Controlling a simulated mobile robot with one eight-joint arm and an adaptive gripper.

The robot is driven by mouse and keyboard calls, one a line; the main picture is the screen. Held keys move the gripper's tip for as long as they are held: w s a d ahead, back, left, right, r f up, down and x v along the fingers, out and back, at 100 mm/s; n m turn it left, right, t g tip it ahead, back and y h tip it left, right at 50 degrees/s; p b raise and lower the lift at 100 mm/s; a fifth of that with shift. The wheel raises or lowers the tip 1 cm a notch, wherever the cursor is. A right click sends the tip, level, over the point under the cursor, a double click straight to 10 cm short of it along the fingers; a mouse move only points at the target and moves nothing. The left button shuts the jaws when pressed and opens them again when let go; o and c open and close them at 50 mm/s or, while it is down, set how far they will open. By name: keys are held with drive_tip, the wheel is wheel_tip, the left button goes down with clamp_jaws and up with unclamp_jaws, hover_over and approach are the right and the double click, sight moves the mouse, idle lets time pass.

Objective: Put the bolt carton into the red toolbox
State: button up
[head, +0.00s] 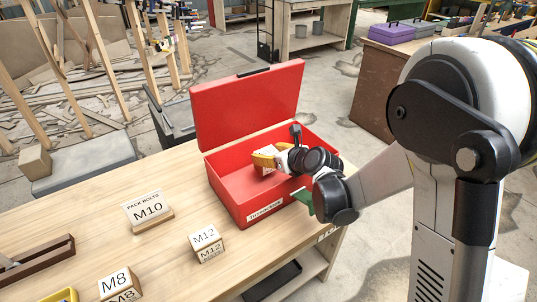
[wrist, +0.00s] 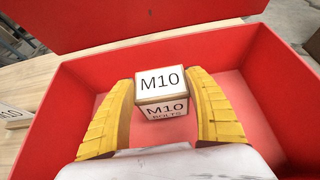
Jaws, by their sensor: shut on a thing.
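The red toolbox (head: 228,193) stands on the wooden bench with its lid raised at the back. My gripper (head: 266,158) reaches into the toolbox opening from the right. In the wrist view my gripper's yellow fingers stand on both sides of a bolt carton (wrist: 161,84) labelled M10 BOLTS and are shut on it. The carton is upright, between the red walls and above the red floor. I cannot tell whether it touches the floor.
A sign (head: 148,208) reading PACK BOLTS M10 stands on the bench. An M12 carton (head: 207,244) and an M8 carton (head: 120,285) sit in front of it. A brown wooden tray (head: 38,262) and a yellow bin (head: 62,295) are at the left.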

drive_tip(key=shift+f+b, duration=0.4)
drive_tip(key=shift+f, duration=0.05)
drive_tip(key=shift+s+f, duration=0.15)
drive_tip(key=shift+s, duration=0.05)
